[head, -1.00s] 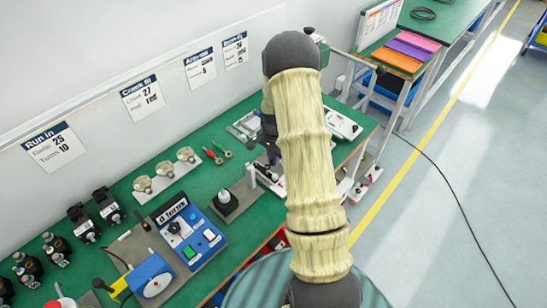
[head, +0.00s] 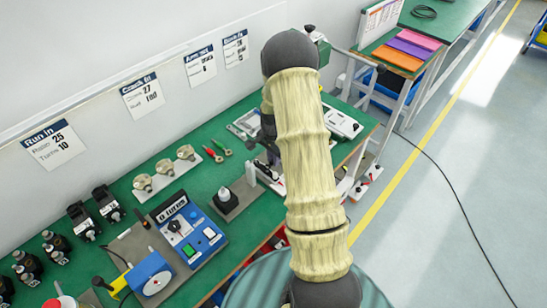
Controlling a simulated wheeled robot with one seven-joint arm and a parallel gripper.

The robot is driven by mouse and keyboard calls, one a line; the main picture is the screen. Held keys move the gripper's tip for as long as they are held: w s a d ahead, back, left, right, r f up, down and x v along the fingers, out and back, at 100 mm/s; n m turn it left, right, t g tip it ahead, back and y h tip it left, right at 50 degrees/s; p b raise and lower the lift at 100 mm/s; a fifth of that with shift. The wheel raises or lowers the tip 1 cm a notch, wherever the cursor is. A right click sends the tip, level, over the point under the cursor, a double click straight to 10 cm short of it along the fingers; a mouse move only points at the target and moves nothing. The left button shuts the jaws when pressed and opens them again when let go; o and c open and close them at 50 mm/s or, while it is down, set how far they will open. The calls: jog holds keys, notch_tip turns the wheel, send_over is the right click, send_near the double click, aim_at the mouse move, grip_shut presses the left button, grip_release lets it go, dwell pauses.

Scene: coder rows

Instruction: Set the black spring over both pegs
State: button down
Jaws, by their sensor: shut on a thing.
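My arm reaches over the bench, and its dark wrist hangs down at the far end. My gripper (head: 272,160) is small and partly hidden by the arm, low over the green bench top, just right of a grey plate (head: 233,207). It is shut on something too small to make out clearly. The plate bears a dark block with a pale tip (head: 224,195) and an upright white post (head: 250,174). I cannot tell whether these are the two pegs. I cannot pick out the black spring for sure.
A blue control box (head: 188,230) and a blue machine with a white dial (head: 150,280) stand to the left. Brass-coloured parts on a rack (head: 164,167), black units (head: 107,203) and red and green-handled tools (head: 213,154) stand or lie near the wall. A white tray (head: 342,123) lies beyond my arm.

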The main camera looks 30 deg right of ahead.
jog(key=shift+f+b, duration=0.5)
jog(key=shift+f, duration=0.55)
dwell(0.9)
jog(key=c, duration=1.3)
grip_release()
notch_tip(320, 180, up, 17)
jog(key=b, duration=0.1)
jog(key=shift+r, duration=0.2)
